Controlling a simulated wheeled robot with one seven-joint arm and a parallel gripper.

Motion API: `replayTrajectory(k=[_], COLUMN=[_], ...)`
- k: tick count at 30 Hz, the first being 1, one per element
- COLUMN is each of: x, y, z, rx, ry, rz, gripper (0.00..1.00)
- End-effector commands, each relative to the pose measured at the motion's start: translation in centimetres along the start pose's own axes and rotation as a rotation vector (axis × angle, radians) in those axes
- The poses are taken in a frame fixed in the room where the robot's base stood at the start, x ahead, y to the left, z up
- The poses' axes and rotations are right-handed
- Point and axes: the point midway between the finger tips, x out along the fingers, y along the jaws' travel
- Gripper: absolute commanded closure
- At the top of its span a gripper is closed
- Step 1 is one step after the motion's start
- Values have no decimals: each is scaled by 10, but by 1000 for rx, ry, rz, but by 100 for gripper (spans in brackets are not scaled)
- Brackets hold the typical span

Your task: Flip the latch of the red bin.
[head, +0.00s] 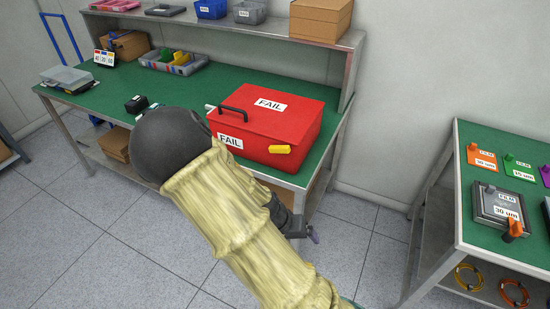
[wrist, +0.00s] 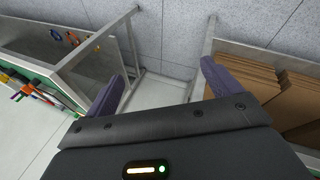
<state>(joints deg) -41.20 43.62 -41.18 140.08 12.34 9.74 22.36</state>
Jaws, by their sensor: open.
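The red bin (head: 280,120) sits on the right end of the green workbench in the head view, its lid down. It has "FAIL" labels and a black handle (head: 233,114) on its left side. A yellow latch (head: 279,149) sticks out from its front face near the right. My sleeved arm passes in front of the bin's lower left. My gripper (head: 314,238) is below and to the right of the bin, clear of it, beside the bench's front. In the wrist view my gripper (wrist: 160,88) has its two purple fingers spread apart with nothing between them. The bin is not in the wrist view.
The green workbench (head: 75,104) carries a grey tray (head: 173,62) and a small black box (head: 137,104). A second green table (head: 505,240) with film samples stands at the right. Floor shows between the tables. Cardboard (wrist: 285,95) lies on the bench's lower shelf.

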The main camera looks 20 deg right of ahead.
Motion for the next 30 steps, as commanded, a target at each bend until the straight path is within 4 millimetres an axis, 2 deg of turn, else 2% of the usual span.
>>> replayTrajectory(k=[1, 5, 8, 11, 14, 18, 24, 27, 30], x=[15, 28, 29, 20, 1, -41, -107, -123, -128], y=[-2, -2, -4, -11, -23, -50, -91, -101, -102], z=[-4, -23, -41, -62, -81, -100, -103, -101, -101], rx=[12, 67, 102, 133, 159, 187, 203, 206, 208], ry=[42, 179, 311, 467, 641, 906, 1210, 1274, 1289], rz=[54, 161, 226, 270, 291, 276, 190, 162, 154], gripper=[10, 10, 10, 10, 10, 10, 10, 10, 10])
